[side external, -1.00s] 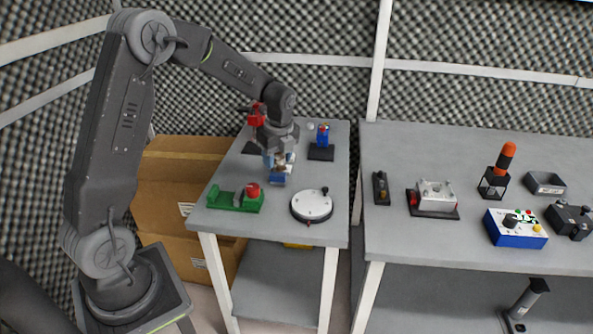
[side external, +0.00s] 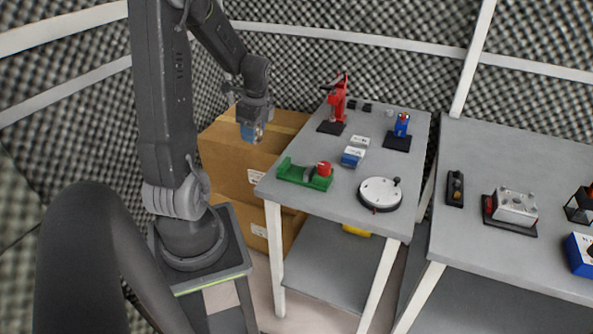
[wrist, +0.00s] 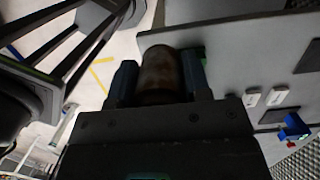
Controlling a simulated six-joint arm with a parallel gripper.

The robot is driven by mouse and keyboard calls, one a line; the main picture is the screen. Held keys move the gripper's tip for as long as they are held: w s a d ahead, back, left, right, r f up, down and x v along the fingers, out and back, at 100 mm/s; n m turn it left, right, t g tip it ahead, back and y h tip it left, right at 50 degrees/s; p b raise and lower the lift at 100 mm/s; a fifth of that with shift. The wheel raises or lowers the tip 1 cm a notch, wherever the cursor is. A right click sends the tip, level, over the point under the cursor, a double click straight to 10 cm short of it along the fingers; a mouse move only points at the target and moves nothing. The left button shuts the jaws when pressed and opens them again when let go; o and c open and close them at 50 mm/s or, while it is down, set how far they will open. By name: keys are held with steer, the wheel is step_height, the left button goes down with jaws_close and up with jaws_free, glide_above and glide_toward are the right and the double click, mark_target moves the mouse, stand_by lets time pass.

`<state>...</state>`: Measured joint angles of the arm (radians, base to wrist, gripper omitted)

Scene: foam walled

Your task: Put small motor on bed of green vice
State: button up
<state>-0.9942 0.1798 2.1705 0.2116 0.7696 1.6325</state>
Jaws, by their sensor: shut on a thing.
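The green vice (side external: 292,171) lies near the front left corner of the small grey table, with a red round part (side external: 324,169) at its right end. My gripper (side external: 251,132) is raised to the left of the table, beyond its edge and in front of the cardboard boxes. In the wrist view its two blue fingers are shut on a dull brown cylinder, which looks like the small motor (wrist: 161,72). In the side view the motor is mostly hidden by the fingers. A little green shows behind the right finger in the wrist view.
A blue and white block (side external: 353,157), a round white turntable (side external: 379,193), a red stand (side external: 337,105) and a blue part on a black base (side external: 398,138) stand on the same table. Cardboard boxes (side external: 240,160) are behind my gripper. A second table (side external: 540,160) is at right.

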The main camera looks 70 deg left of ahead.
glide_above(294, 172)
step_height(294, 172, down, 7)
steer(key=shift+w+d+r, duration=0.1)
steer(key=shift+w, duration=0.05)
steer(key=shift+w+f, duration=0.1)
steer(key=shift+f, duration=1.95)
steer(key=shift+f, duration=0.15)
steer(key=o, duration=1.1)
steer(key=shift+o, duration=0.2)
